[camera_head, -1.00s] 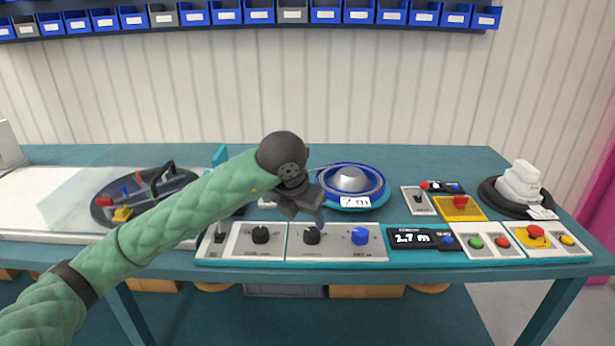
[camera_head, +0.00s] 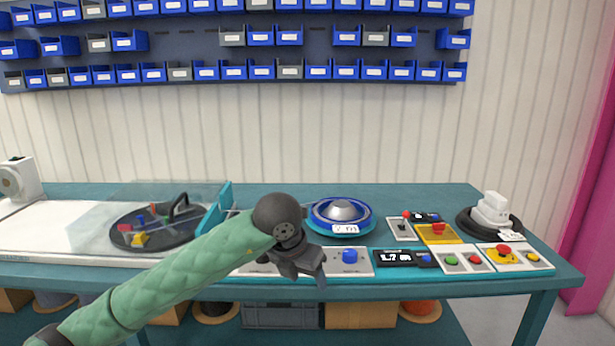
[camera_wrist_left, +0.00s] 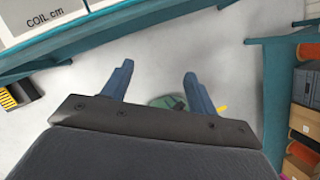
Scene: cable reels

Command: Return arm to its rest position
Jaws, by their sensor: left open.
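My left arm comes in from the lower left, in a green quilted sleeve. Its dark gripper (camera_head: 308,272) is in front of the control panel (camera_head: 273,270) at the bench's front edge and covers part of it. In the left wrist view the two fingers (camera_wrist_left: 158,90) are spread apart with nothing between them, over grey floor. The bench edge (camera_wrist_left: 150,18) runs across the top of that view, clear of the fingers. My right gripper is not in view.
A blue reel (camera_head: 341,213) sits behind the panel. A dark round tray (camera_head: 157,242) under a clear cover is at left. A length display (camera_head: 396,259), push buttons and a white stacked object (camera_head: 492,211) are at right. Bins and boxes (camera_head: 362,314) stand below the bench.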

